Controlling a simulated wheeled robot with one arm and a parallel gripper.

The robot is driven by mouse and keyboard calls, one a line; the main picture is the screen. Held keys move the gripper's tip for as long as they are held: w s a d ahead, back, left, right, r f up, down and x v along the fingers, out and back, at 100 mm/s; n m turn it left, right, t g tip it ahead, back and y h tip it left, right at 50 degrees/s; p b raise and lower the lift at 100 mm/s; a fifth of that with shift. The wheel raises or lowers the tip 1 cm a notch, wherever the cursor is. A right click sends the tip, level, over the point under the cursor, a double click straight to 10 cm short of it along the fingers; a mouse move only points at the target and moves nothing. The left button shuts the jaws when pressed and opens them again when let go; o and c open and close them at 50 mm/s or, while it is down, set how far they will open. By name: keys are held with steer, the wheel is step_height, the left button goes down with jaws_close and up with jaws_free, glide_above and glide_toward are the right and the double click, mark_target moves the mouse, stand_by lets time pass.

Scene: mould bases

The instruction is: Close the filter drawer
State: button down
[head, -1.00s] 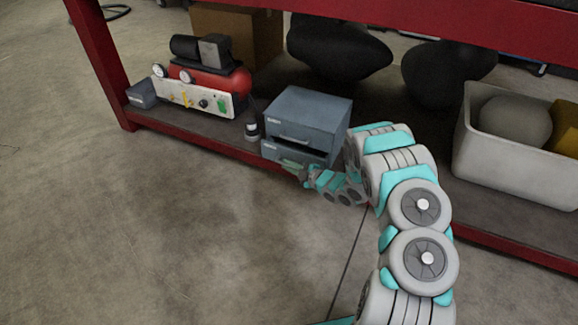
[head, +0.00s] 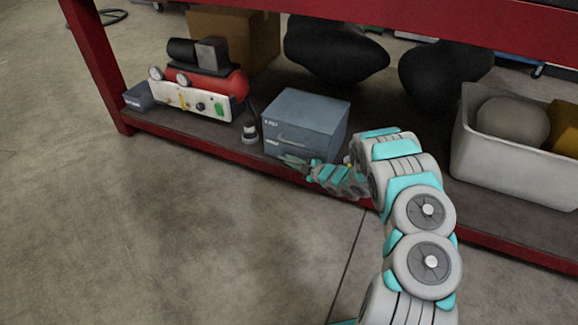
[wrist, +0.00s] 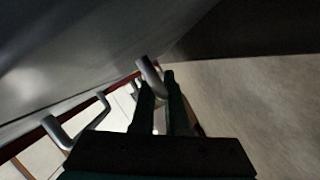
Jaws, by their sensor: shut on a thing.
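The blue-grey drawer cabinet (head: 318,105) stands on the lower shelf of the red bench. Its front has an upper drawer and a lower drawer, with small labels too small to read. The lower drawer is partly hidden by my gripper, and its front looks about level with the upper one. My gripper (head: 290,162) is low at the cabinet's front. In the wrist view my dark fingers (wrist: 160,85) are shut on a grey metal drawer handle (wrist: 149,74). Another bent handle (wrist: 72,127) shows to the left.
A red compressor (head: 205,85) and a small dark-capped container (head: 249,134) stand left of the cabinet. A white bin (head: 510,165) is at the right, and black sacks (head: 335,50) lie behind. The red shelf edge (head: 190,140) runs below. The floor in front is clear.

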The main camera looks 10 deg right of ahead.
steer(key=shift+w+d, duration=0.1)
steer(key=shift+w, duration=0.05)
steer(key=c, duration=1.2)
jaws_free()
steer(key=shift+r, duration=0.1)
steer(key=shift+r, duration=0.25)
step_height(320, 180, up, 3)
steer(key=shift+r+p, duration=0.15)
steer(key=shift+p, duration=0.15)
steer(key=s+r, duration=0.1)
steer(key=s, duration=1.5)
steer(key=shift+a, duration=0.2)
